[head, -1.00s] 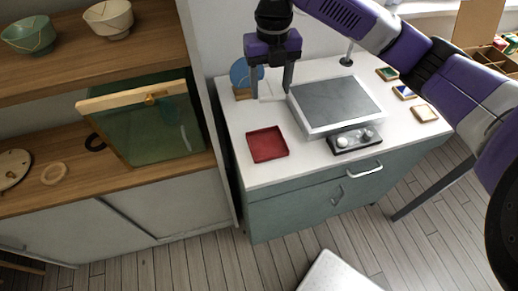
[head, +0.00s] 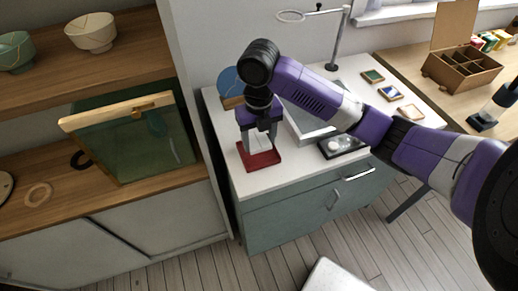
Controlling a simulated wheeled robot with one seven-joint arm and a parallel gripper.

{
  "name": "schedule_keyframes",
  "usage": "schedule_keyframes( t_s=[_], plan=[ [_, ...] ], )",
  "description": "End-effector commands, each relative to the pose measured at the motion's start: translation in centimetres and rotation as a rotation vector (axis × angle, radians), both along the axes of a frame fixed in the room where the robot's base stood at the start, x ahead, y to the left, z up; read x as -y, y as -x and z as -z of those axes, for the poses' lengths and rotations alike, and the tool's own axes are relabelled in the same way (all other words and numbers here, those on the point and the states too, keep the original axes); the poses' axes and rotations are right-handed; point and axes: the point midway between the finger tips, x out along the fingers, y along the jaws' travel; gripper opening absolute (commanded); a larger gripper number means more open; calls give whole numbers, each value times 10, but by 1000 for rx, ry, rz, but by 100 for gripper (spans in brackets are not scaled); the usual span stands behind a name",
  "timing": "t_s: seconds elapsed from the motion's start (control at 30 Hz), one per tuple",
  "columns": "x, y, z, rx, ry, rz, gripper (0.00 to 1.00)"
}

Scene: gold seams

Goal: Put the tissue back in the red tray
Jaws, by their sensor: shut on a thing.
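The red tray (head: 262,163) sits at the front left corner of the white worktop. My gripper (head: 259,147) points down over it, its fingers low and overlapping the tray in the head view. A white tissue (head: 258,141) shows between the fingers, and the gripper is shut on it. The tissue is small and pale here. I cannot tell whether its lower edge touches the tray floor, and the fingers hide part of the tray.
A grey-topped scale-like device (head: 302,126) stands right of my gripper, partly behind my arm. A black tray with pale knobs (head: 341,146) is in front of it. Small framed tiles (head: 390,93) lie at the right. A blue disc (head: 229,82) stands behind.

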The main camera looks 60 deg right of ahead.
Motion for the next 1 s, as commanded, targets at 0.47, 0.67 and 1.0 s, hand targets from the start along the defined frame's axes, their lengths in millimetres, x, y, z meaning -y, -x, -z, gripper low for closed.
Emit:
schedule_keyframes(
  t_s=[0.47,0.67,1.0],
  plan=[
    [0,0,45,1,1,0,14],
    [0,0,45,1,1,0,14],
    [0,0,48,-1,1,0,67]
  ],
)
